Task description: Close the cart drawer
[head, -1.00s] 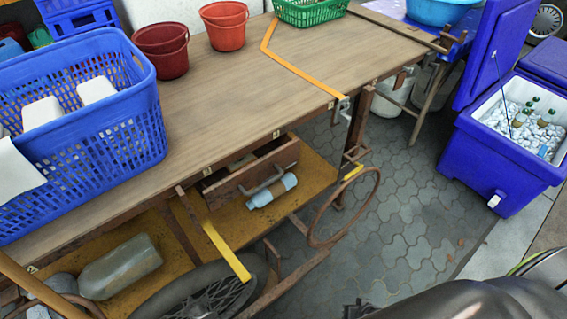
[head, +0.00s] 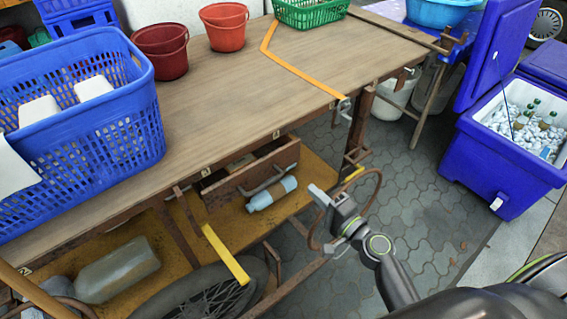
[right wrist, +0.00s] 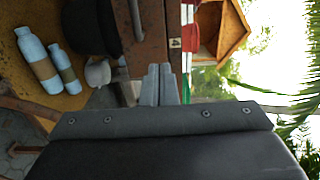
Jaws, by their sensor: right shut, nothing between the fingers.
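The cart drawer (head: 232,184) hangs under the wooden cart top (head: 215,110) and is pulled out, with its inside visible from above. A grey bar handle (head: 266,182) is on its front. My right gripper (head: 318,194) is shut and empty, to the right of the drawer front and apart from it, near the rusty ring. My left gripper is not in view.
A light blue bottle (head: 271,194) lies below the drawer on the yellow shelf (head: 318,172). A rusty ring (head: 376,190) sticks out at the cart's right end. A blue basket (head: 100,130) stands on the cart top. Paved floor (head: 420,190) is clear to the right.

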